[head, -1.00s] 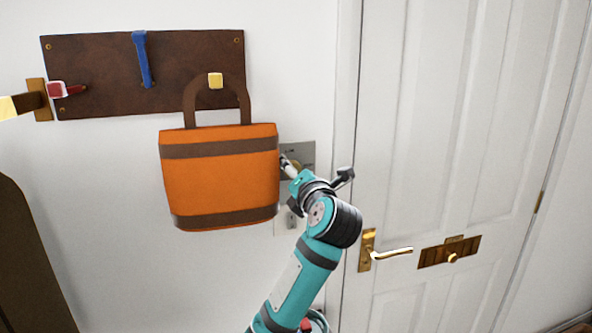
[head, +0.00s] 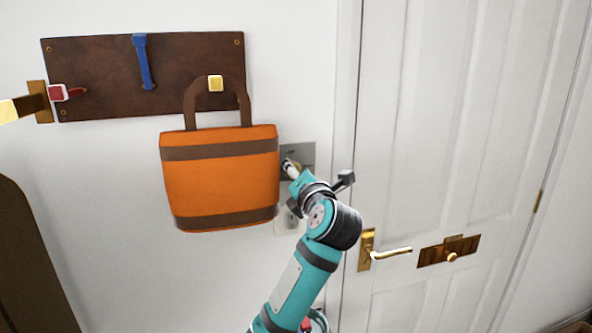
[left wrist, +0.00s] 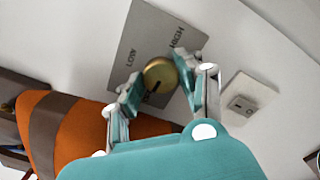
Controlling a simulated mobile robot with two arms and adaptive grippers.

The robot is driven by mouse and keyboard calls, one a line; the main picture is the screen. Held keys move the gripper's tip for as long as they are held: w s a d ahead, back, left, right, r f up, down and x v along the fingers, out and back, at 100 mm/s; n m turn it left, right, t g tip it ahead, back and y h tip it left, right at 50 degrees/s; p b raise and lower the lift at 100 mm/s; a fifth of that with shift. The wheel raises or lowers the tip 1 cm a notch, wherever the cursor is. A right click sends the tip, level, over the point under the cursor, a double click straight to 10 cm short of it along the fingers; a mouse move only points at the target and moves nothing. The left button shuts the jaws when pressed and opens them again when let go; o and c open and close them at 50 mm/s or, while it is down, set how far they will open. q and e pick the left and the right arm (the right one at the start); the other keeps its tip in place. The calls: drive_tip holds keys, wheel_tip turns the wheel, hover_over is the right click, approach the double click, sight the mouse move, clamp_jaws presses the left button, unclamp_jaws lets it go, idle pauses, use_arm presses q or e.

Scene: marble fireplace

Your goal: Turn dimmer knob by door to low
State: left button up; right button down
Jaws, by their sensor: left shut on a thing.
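The dimmer is a grey metal wall plate (left wrist: 142,35) with a round brass knob (left wrist: 160,75) and printed lettering, including LOW to the left of the knob. A dark mark shows at the knob's lower edge; I cannot tell which setting it marks. My left gripper (left wrist: 158,84) is shut on the knob, one finger on each side. In the head view the plate (head: 301,150) shows just right of an orange bag, and my left gripper (head: 288,166) reaches it, largely hiding the knob. My right gripper is not in view.
The orange bag (head: 220,178) hangs from a dark peg board (head: 100,80), close beside my left gripper. A white wall switch (left wrist: 243,101) sits near the plate. The white door (head: 440,130) with its brass handle (head: 390,253) stands to the right.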

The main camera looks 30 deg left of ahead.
use_arm(q)
drive_tip(key=shift+f+m+p, duration=0.15)
drive_tip(key=shift+m+p, duration=3.9)
drive_tip(key=shift+m, duration=0.25)
drive_tip(key=shift+f+m+p, duration=0.15)
drive_tip(key=shift+m+p, duration=3.85)
drive_tip(key=shift+m, duration=0.3)
drive_tip(key=o, duration=1.1)
drive_tip(key=shift+o, duration=0.2)
drive_tip(key=shift+r, duration=0.1)
